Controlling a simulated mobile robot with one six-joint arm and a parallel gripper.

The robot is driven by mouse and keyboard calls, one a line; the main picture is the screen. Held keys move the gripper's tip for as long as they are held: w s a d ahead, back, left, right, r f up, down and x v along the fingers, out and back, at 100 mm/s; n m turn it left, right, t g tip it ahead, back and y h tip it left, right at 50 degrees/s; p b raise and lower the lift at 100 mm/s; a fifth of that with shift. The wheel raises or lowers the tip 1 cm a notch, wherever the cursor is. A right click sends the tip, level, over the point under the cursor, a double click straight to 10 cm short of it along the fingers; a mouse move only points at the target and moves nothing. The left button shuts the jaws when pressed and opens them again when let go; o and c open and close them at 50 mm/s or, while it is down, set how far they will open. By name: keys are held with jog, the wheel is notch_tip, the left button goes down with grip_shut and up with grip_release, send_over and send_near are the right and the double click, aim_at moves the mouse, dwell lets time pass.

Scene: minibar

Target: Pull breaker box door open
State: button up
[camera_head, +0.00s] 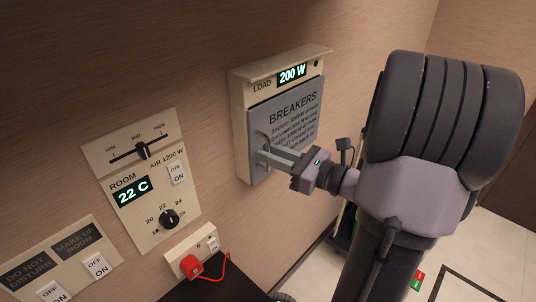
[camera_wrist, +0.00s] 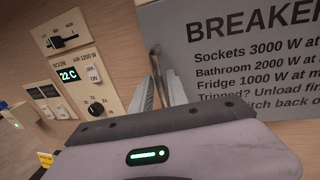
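The breaker box (camera_head: 241,121) is on the wood-grain wall. Its grey door (camera_head: 268,113), printed BREAKERS with lines of text, looks closed, flush in the cream frame; the door also fills the right of the wrist view (camera_wrist: 235,75). A thin metal handle (camera_head: 262,139) sits at the door's left side. In the wrist view the handle (camera_wrist: 154,58) runs down between my two fingers. My gripper (camera_head: 270,153) reaches it from the right, its fingers close on both sides and seemingly shut on it. The fingers partly hide the handle's lower part.
Left of the box are a room temperature panel (camera_head: 150,190), a slider panel (camera_head: 128,143), a do-not-disturb switch plate (camera_head: 60,265), and a socket with a red plug (camera_head: 191,267) and cord. A LOAD display (camera_head: 292,75) tops the box. Open floor lies at the lower right.

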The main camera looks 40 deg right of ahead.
jog(key=shift+w+a, duration=0.1)
jog(key=shift+w, duration=0.25)
grip_shut()
dwell(1.2)
